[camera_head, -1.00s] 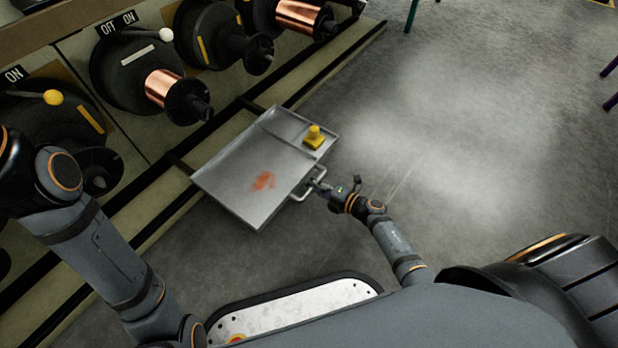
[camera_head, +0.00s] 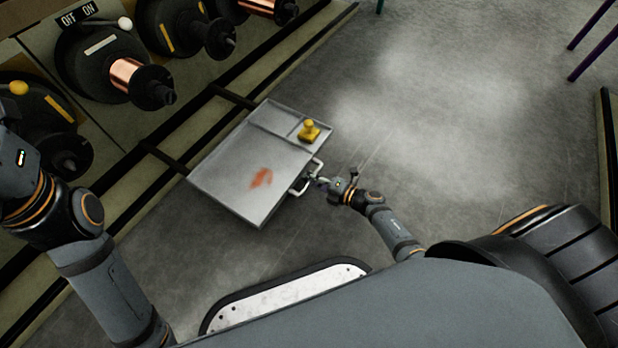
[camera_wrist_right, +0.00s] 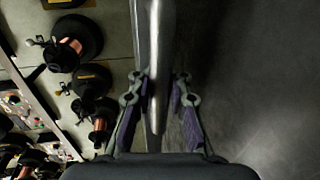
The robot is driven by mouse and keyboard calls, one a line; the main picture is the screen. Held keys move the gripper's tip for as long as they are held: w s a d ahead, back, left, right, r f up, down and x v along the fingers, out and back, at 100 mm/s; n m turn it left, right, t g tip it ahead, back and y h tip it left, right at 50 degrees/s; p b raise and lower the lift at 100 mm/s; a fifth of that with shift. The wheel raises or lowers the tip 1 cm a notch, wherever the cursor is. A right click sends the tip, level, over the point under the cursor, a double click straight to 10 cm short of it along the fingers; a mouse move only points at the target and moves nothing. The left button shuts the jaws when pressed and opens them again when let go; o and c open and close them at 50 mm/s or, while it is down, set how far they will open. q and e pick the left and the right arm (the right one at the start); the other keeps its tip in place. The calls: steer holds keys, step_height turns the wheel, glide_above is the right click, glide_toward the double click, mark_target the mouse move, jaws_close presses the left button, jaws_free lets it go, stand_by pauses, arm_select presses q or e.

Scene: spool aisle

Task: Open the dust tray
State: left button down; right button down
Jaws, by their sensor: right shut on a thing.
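The dust tray (camera_head: 222,180) is a shallow grey metal tray standing out from the machine row on two dark rails (camera_head: 232,97). Its floor carries an orange-red smear, and a yellow knobbed piece (camera_head: 309,131) sits in its far right corner. A pale bar handle (camera_head: 298,189) is on the tray's right side. My right gripper (camera_head: 316,178) is shut on this handle. In the right wrist view the handle bar (camera_wrist_right: 154,50) runs between the two fingers (camera_wrist_right: 158,88). My left arm shows at the left edge, but its gripper is out of view.
Black spool machines with copper coils (camera_head: 125,76) and levers line the upper left, with a kerb along their foot. Purple posts (camera_head: 590,40) stand at the upper right. The grey floor (camera_head: 460,110) right of the tray is open, with a pale dusty patch.

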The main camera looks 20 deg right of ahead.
steer(key=shift+r, duration=0.1)
steer(key=c, duration=1.3)
jaws_free()
steer(key=v, duration=1.2)
